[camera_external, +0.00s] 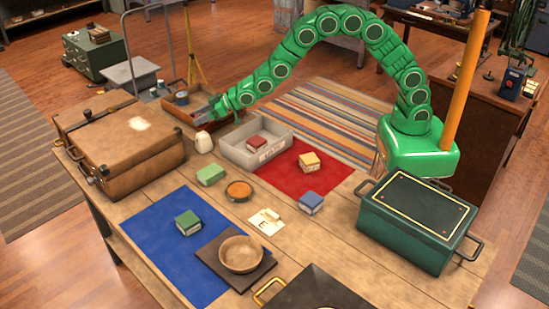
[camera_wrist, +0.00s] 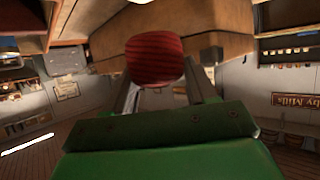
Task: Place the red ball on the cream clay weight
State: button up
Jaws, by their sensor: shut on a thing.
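My gripper (camera_external: 205,116) is at the far edge of the table, near the brown suitcase-like case. In the wrist view it is shut on the red ball (camera_wrist: 154,60), which has a ribbed, striped surface and sits between the two fingers. I cannot make out the ball in the external view. The cream clay weight (camera_external: 204,143) is a small rounded lump standing on the table between the brown case and the grey bin. It is just below my gripper in the external picture, apart from it. I cannot identify the weight in the wrist view.
The brown case (camera_external: 122,148) stands left of the weight, and the grey bin (camera_external: 232,150) with a red block stands right. A wooden tray (camera_external: 172,108) lies behind. Several small boxes, an orange-filled dish (camera_external: 239,190) and a wooden bowl (camera_external: 241,252) are in front.

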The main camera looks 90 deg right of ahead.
jog(key=shift+w+f, duration=0.15)
jog(key=shift+f, duration=1.55)
jog(key=o, duration=1)
jog(key=shift+f, duration=0.1)
jog(key=shift+o, duration=0.2)
